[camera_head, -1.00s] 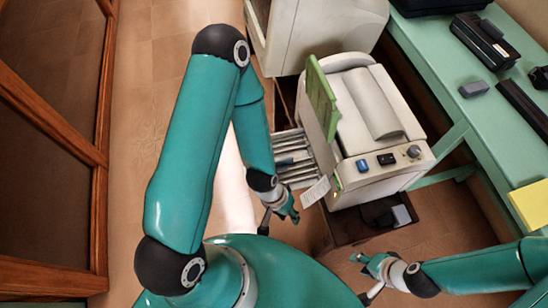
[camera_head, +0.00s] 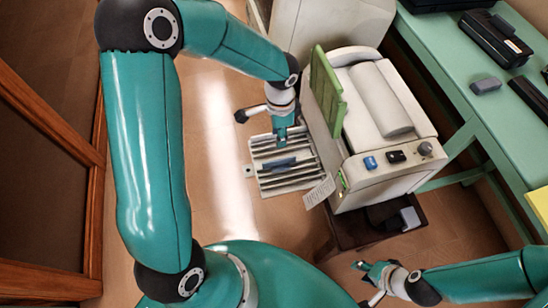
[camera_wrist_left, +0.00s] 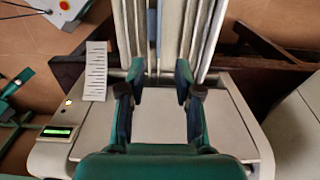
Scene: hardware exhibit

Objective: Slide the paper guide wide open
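A ribbed grey paper tray (camera_head: 304,176) sticks out of the left side of the white printer (camera_head: 372,170). A small dark blue-grey piece (camera_head: 283,163), which looks like the paper guide, sits on its ribs; it also shows between the pale ribs in the wrist view (camera_wrist_left: 152,24). My left gripper (camera_head: 282,132) is over the tray's far end, apart from that piece. In the wrist view its two fingers (camera_wrist_left: 158,82) are spread with nothing between them. My right gripper (camera_head: 372,276) is low near the printer's front, holding nothing visible; its finger opening is unclear.
A green panel (camera_head: 327,92) stands upright on the printer's left side. A striped paper tag (camera_head: 319,191) hangs by the tray's near corner. A green table (camera_head: 450,75) runs along the right with dark devices. Floor left of the tray is clear.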

